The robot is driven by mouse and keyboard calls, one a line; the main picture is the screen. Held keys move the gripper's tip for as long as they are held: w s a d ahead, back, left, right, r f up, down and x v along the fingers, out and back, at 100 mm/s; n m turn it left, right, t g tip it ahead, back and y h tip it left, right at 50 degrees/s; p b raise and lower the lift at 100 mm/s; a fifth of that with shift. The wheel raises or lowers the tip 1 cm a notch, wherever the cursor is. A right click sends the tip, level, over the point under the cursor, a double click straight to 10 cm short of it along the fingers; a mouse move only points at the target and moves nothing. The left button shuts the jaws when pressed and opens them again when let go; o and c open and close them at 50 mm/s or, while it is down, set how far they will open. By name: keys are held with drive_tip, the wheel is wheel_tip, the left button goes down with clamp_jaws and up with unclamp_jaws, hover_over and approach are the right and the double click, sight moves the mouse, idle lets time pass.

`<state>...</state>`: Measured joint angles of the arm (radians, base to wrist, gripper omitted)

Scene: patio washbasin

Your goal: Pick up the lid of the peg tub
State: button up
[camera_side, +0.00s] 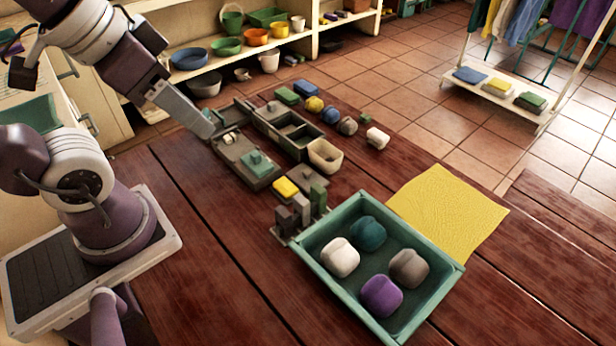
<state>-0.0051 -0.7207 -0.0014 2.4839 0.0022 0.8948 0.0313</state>
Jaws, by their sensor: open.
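A dark grey-brown box (245,174) stands on the wooden table with a flat top and a green block-like knob (257,161). It looks like the lidded tub, but I cannot tell for certain which piece is the peg tub's lid. My gripper (224,118) is open at the far left end of this box, close above it. The knob is clear of the fingers, to their lower right. Whether a finger touches the box cannot be told, as the hand covers part of that end.
An open compartment box (292,143) and a cream tub (325,165) stand to the right. Nearer are a yellow block (285,188), upright dark blocks (300,207) and a green tray (440,292) holding several rounded lumps. The table's left front is clear.

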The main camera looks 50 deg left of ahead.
drive_tip(key=w+a+m+g, duration=0.15)
drive_tip(key=w+m, duration=0.25)
drive_tip(key=w, duration=0.4)
drive_tip(key=m+g, duration=0.4)
drive_tip(key=m, duration=0.8)
hover_over(307, 172)
drive_tip(key=a, duration=0.1)
wheel_tip(307, 172, down, 26)
drive_tip(key=shift+m, duration=0.6)
drive_tip(key=f, duration=1)
drive_tip(key=shift+d+f, duration=0.1)
drive_tip(key=shift+d, duration=0.3)
drive_tip(key=shift+c, duration=0.4)
clamp_jaws()
